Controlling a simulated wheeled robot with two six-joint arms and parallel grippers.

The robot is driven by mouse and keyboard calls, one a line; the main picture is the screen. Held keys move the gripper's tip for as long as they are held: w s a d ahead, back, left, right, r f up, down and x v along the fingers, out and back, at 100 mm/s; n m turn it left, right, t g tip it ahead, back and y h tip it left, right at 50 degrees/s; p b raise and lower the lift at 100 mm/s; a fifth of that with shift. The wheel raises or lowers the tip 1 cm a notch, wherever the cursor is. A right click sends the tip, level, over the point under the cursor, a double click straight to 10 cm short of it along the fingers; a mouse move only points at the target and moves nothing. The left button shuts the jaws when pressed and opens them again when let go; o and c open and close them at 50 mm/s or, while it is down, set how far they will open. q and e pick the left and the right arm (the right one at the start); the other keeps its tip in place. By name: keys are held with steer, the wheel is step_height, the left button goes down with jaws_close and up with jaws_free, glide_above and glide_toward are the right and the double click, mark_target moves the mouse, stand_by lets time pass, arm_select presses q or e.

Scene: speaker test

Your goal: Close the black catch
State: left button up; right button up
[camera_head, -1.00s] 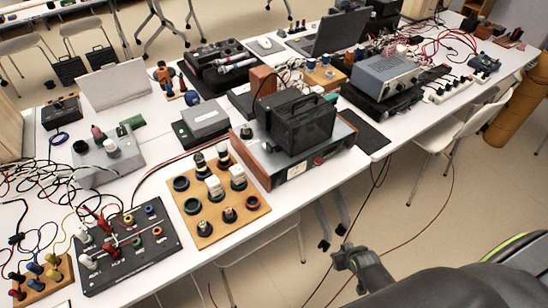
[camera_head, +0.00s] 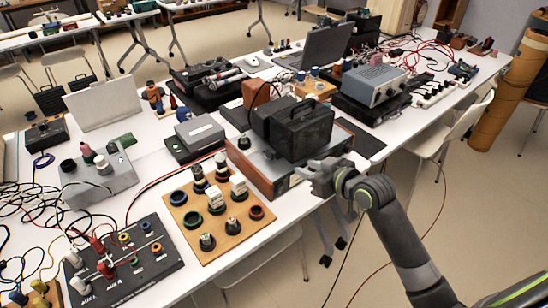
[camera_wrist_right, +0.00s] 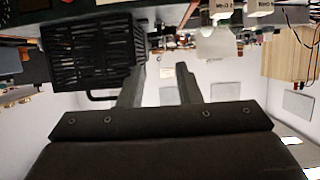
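A black case (camera_head: 305,130) with a carrying handle on top stands on a wood-sided metal unit (camera_head: 262,172). I cannot make out a separate black catch on it. In the right wrist view a slotted black case (camera_wrist_right: 95,48) with a handle shows upside down at upper left, beside the fingers. The two fingers of the right gripper (camera_wrist_right: 162,85) are apart with nothing between them. My left gripper is in neither view.
A wooden board with round sockets and plugs (camera_head: 217,215) lies left of the unit. A grey box (camera_head: 200,132) sits behind it, and a blue-grey instrument (camera_head: 375,80) stands to the right. A white chair (camera_head: 450,130) is beyond the table's front edge.

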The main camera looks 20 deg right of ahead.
mark_target(273, 156)
steer(key=x, duration=1.6)
steer(key=shift+w+a+f, duration=0.1)
steer(key=shift+f, duration=0.05)
jaws_close()
